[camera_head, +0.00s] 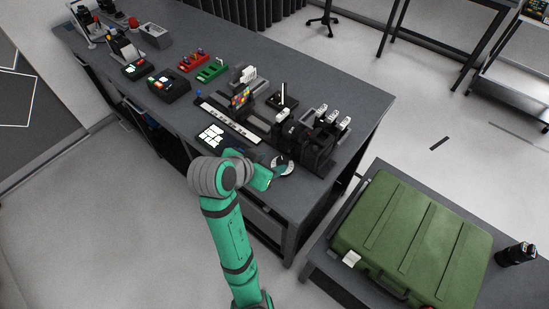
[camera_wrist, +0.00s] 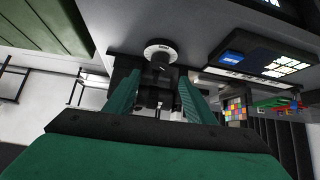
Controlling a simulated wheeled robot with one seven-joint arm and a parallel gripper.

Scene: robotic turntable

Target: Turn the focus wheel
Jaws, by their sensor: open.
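The focus wheel appears to be the round pale disc with a dark centre (camera_wrist: 160,51) in the wrist view. It sits on the grey table, just beyond my fingertips and roughly in line with the gap between them. In the head view a round pale-and-dark piece (camera_head: 284,164) at the table's near right part looks like the same wheel, partly hidden by my gripper. My gripper (camera_wrist: 158,98) is open, with one green finger on each side of the gap. Dark parts show between the fingers; I cannot tell whether the fingers touch anything.
A white-keyed pad (camera_head: 214,137) lies left of my gripper. A black device with levers (camera_head: 318,145) stands close on the right. A long white strip (camera_head: 231,123) and a coloured-square panel (camera_head: 241,97) are behind. A green case (camera_head: 410,235) lies on a lower table at right.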

